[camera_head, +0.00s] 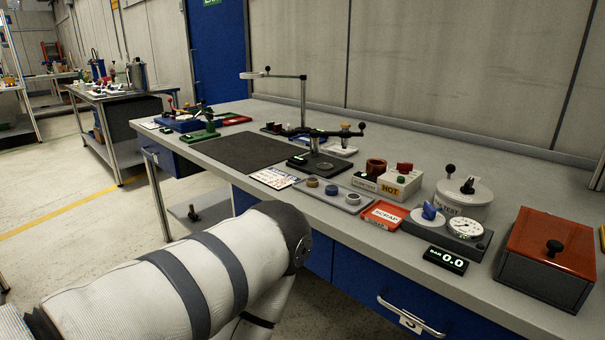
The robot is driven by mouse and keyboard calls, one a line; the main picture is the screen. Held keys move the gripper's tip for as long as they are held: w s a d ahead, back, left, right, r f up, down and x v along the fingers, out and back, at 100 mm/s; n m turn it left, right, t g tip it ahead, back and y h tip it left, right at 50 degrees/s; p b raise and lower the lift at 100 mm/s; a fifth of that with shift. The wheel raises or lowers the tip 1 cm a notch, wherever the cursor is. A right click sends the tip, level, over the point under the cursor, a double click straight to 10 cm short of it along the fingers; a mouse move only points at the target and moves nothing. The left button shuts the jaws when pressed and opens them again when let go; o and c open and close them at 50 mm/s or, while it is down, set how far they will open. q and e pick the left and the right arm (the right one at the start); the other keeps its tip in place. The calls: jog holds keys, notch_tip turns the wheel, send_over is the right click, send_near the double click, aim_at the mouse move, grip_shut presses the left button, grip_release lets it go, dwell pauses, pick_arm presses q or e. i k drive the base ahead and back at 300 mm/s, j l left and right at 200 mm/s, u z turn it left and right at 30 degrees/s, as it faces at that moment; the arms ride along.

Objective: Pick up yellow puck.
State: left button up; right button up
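A small yellowish puck (312,182) sits at the left end of a grey tray (340,204) on the near part of the workbench. A blue puck (331,190) and a pale ring-shaped puck (352,198) stand beside it in a row. One of my arms comes in from the lower left and bends downward in front of the bench. Its gripper is out of view, and so is my other gripper. Nothing covers the pucks.
A red scrap tray (384,215) lies right of the puck tray, with a gauge unit (452,233) and a red-lidded box (546,258) farther right. A printed card (274,178) and a dark mat (236,152) lie left. A press-like stand (303,105) rises behind.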

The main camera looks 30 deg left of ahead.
aim_at(311, 183)
jog(key=i+j, duration=0.1)
jog(key=j, duration=0.4)
jog(key=i+j+z, duration=0.1)
jog(key=j, duration=0.4)
jog(key=j+z, duration=0.1)
jog(key=j, duration=0.35)
jog(key=i, duration=0.05)
